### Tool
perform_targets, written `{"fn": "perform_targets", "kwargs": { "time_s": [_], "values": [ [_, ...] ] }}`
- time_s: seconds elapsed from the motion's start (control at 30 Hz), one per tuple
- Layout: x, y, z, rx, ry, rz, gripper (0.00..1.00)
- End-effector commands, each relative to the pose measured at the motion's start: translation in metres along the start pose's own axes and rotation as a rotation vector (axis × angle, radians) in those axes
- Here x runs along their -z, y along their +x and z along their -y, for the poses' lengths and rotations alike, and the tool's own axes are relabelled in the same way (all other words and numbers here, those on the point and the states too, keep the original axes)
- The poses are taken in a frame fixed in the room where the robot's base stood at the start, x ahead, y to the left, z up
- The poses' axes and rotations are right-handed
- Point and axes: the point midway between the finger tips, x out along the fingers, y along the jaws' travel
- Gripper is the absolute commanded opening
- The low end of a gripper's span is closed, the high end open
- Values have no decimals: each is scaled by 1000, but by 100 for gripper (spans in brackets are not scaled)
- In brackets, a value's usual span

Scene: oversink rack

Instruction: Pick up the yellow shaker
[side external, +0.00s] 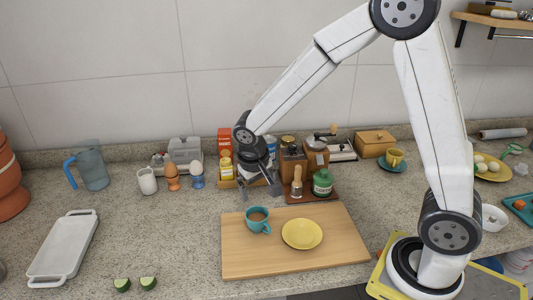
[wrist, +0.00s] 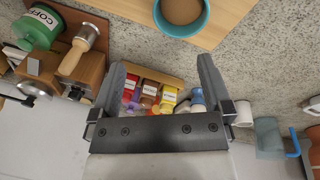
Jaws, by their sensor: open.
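The yellow shaker (wrist: 168,99) stands in a small wooden tray (wrist: 150,72), at the right end of a short row of shakers with pale labels. In the wrist view it shows between my fingers, nearer the right one. My gripper (side external: 260,190) is open and empty, pointing down over the tray area. In the wrist view its two fingers (wrist: 163,64) are wide apart.
A wooden grinder (side external: 316,155) and green coffee jar (side external: 322,183) stand close right. A cutting board (side external: 340,255) with a teal mug (side external: 257,221) lies in front. Egg cups (side external: 172,178) stand left.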

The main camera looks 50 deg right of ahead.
Motion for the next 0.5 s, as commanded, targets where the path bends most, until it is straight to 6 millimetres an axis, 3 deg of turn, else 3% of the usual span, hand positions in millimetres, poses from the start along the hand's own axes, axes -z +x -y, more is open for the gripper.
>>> {"fn": "perform_targets", "kwargs": {
  "time_s": [0.5],
  "values": [
    [105,23,25,-348,416,-122,100]
  ]
}}
